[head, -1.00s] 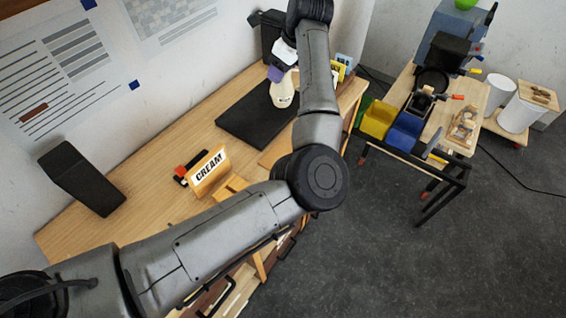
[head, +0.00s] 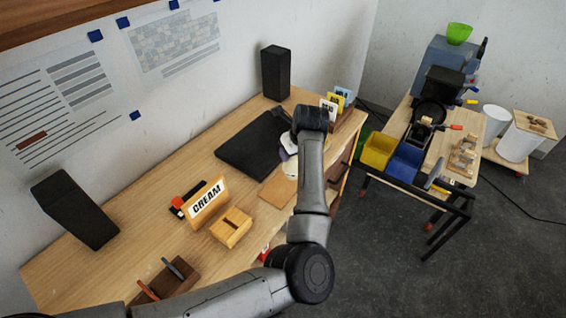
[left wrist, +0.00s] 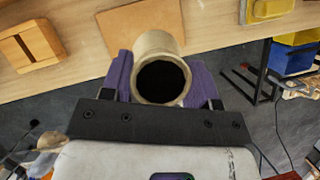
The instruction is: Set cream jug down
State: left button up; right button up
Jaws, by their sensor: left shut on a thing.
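The cream-coloured jug (left wrist: 157,46) is between the purple fingers of my left gripper (left wrist: 160,68), which is shut on it. I look into its dark round mouth in the left wrist view. In the head view the jug (head: 290,168) is partly hidden by my left arm, near the table's front edge, right of a tan square mat (head: 277,188). The mat (left wrist: 138,24) lies just beyond the jug in the wrist view. The jug's base is hidden, so I cannot tell if it touches anything. A CREAM sign (head: 207,203) stands left of the mat. My right gripper is not in view.
A black mat (head: 250,147) lies bare behind the jug. A slotted wooden block (head: 231,228) is beside the sign. Black speakers (head: 276,72) stand along the wall. Small coloured cards (head: 338,101) stand at the table's far end. A cart with blue (head: 407,160) and yellow bins is to the right.

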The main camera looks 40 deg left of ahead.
pick_arm(q)
jog(key=shift+s+a+f, duration=0.45)
jog(key=shift+s+a, duration=0.05)
jog(key=shift+a, duration=0.15)
jog(key=shift+s+a+f, duration=0.4)
jog(key=shift+s+a, duration=0.05)
jog(key=shift+a, duration=0.15)
jog(key=shift+f+p, duration=0.6)
jog(key=shift+f, duration=1.45)
jog(key=shift+f, duration=0.2)
jog(key=o, duration=1.3)
jog(key=shift+c, duration=0.2)
jog(key=shift+r, duration=0.1)
